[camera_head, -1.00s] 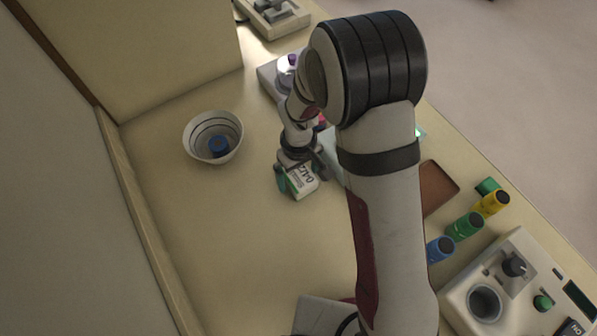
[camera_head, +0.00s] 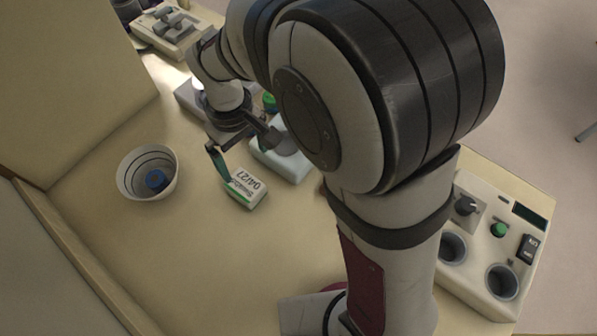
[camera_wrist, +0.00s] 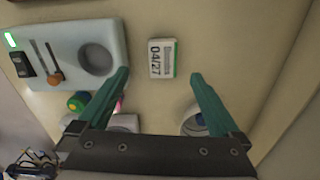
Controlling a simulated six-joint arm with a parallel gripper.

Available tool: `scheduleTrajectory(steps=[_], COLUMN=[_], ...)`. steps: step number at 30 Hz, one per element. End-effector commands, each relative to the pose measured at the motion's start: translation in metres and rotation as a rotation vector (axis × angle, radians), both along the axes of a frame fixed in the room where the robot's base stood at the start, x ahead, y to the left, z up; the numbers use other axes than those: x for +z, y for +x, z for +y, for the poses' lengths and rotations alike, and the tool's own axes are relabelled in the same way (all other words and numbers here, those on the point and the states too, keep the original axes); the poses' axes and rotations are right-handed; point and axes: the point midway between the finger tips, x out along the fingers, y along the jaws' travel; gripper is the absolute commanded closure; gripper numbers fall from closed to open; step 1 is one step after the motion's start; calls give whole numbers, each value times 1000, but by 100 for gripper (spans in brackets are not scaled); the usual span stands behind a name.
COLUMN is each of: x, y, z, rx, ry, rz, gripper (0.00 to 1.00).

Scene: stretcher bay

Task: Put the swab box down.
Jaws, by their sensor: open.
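The swab box (camera_head: 246,188) is a small white box with a green edge and the print "04/27". It lies on the tan counter (camera_head: 205,245). It also shows in the wrist view (camera_wrist: 162,58), lying ahead of the fingertips. My gripper (camera_head: 246,150) is open and empty, just behind the box in the head view. In the wrist view, the two green-padded fingers (camera_wrist: 160,76) are spread wide, one to each side of the box's line, with clear space between them and the box.
A white bowl (camera_head: 128,182) with a blue item (camera_head: 156,180) inside stands left of the box. A pale device with a round well (camera_wrist: 62,50) is close beside the box. Another device (camera_head: 495,270) stands at the right. The counter in front of the box is bare.

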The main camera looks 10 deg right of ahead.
Motion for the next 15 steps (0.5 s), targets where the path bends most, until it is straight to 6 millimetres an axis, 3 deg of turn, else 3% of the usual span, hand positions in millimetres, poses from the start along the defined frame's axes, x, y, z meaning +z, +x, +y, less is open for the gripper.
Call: scheduleTrajectory(steps=[3, 6, 10, 12, 15], x=[43, 63, 65, 63, 62], y=[-45, -103, -161, -176, -182], z=[-60, -99, -119, -121, -121], rx=[-363, -712, -1040, -1126, -1162], ry=[34, 67, 104, 114, 117], rz=[17, 51, 91, 104, 111], gripper=[0, 0, 0, 0, 0])
